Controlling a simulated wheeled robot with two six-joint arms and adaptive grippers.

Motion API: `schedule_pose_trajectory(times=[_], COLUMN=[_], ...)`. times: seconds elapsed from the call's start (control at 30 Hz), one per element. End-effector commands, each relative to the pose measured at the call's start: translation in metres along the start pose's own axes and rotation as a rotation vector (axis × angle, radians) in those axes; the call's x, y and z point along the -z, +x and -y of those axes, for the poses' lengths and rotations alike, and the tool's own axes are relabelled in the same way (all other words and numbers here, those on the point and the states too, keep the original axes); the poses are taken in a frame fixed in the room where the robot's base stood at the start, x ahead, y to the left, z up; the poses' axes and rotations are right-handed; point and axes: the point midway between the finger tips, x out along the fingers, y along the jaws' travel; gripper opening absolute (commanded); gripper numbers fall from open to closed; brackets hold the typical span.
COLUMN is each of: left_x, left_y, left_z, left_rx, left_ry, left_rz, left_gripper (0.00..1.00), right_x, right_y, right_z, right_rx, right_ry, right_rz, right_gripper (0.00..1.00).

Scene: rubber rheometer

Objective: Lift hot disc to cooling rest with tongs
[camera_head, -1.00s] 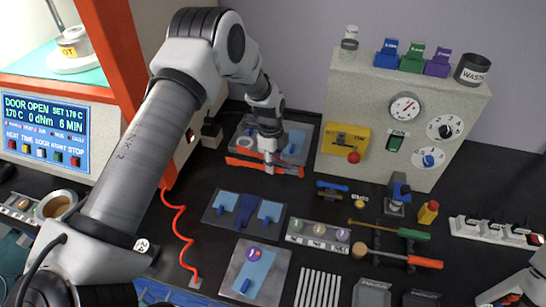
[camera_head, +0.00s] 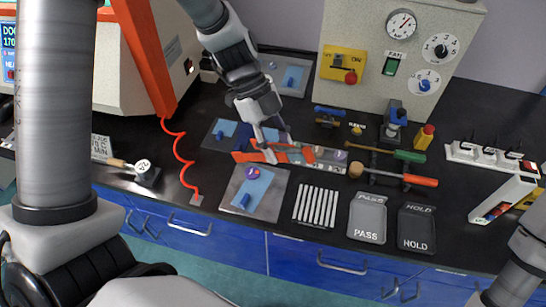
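My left gripper (camera_head: 266,146) points down over the middle of the bench, shut on the orange-red tongs (camera_head: 245,156). The tongs lie roughly level across the picture, over the rear metal plate and the left of the disc strip (camera_head: 330,167). Whether they grip a disc is too small to tell. A purple round disc (camera_head: 253,172) sits on the front metal plate (camera_head: 270,201), beside a blue-handled piece. A ribbed rack of white bars (camera_head: 317,206), possibly the cooling rest, lies to its right. My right arm shows at the lower right edge; its gripper is out of view.
The PASS tray (camera_head: 368,217) and HOLD tray (camera_head: 417,229) lie right of the rack. A mallet (camera_head: 400,176) and green-handled tool (camera_head: 408,155) lie behind them. The grey control cabinet (camera_head: 445,72) stands behind. A red coiled cord (camera_head: 181,158) hangs at left.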

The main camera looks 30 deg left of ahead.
Motion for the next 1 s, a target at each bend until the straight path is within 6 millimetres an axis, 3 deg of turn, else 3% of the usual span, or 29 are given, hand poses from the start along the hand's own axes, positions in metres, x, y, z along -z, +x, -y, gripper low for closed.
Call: schedule_pose_trajectory(times=[0.17, 0.53, 1.0], left_x=[0.002, 0.002, -0.019], left_y=[-0.009, -0.008, 0.025], left_z=[0.006, 0.006, 0.006], left_rx=[-0.001, -0.002, -0.002], left_ry=[-0.002, -0.002, -0.003], left_rz=[-0.077, -0.081, -0.081], left_gripper=[0.35, 0.35, 0.35], right_x=[0.001, 0.001, 0.000], right_y=[0.005, 0.005, 0.026], right_z=[0.000, 0.000, 0.000], right_rx=[0.000, 0.000, 0.000], right_ry=[0.000, 0.000, 0.000], right_rz=[-0.001, -0.001, -0.001], right_gripper=[0.40, 0.40, 0.40])
